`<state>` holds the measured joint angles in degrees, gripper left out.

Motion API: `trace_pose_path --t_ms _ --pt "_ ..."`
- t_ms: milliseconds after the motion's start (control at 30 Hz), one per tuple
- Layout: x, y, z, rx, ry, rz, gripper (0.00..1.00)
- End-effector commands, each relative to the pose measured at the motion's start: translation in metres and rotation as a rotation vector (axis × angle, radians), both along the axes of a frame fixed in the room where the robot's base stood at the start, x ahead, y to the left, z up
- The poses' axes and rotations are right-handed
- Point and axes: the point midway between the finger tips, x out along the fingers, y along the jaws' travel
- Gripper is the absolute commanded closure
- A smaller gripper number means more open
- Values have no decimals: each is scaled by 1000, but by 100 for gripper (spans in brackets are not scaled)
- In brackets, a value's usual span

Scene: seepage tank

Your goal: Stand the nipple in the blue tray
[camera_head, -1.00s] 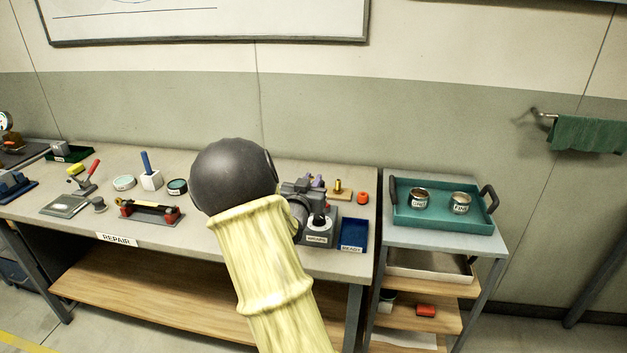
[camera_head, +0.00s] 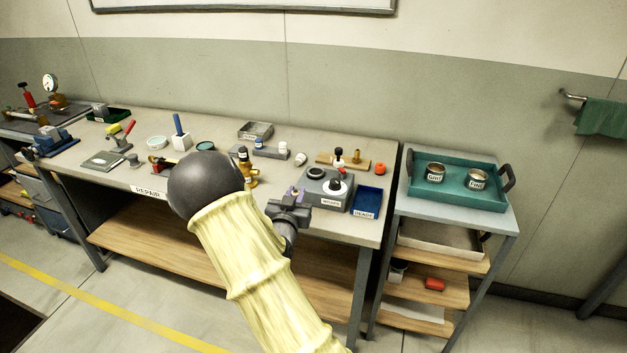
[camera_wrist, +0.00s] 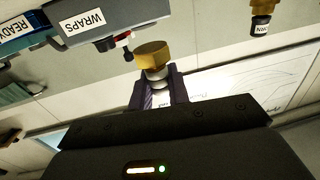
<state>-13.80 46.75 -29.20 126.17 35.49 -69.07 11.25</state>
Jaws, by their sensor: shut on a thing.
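The blue tray (camera_head: 367,202), labelled READY, sits at the right front corner of the bench and looks empty. My gripper (camera_head: 298,193) is at the bench's front edge, left of the tray and of the grey WRAPS box. In the wrist view my gripper (camera_wrist: 159,92) is shut on the nipple (camera_wrist: 153,56), which has a brass hex end and a silvery band below it. In the head view I cannot make out the nipple.
The WRAPS box (camera_head: 328,188) stands between my gripper and the tray. A brass fitting (camera_head: 246,168) stands left of my gripper. A cart with a teal tray (camera_head: 455,190) is at right.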

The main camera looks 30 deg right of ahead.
Motion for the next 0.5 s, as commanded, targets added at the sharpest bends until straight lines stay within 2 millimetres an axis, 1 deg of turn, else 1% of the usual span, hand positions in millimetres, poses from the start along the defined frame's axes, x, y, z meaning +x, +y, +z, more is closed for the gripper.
trace_pose_path --t_ms 33,67,167,267,300,400,500 --pt "2 14 -11 -2 7 25 100" --pt "2 22 -16 -3 6 39 100" --pt "2 54 -38 -4 9 100 100" --pt "-2 95 -66 -7 11 181 100" --pt "-5 112 -77 -9 11 220 100" --pt "-16 153 -103 -11 10 315 100" --pt "-28 182 -121 -11 10 389 100"
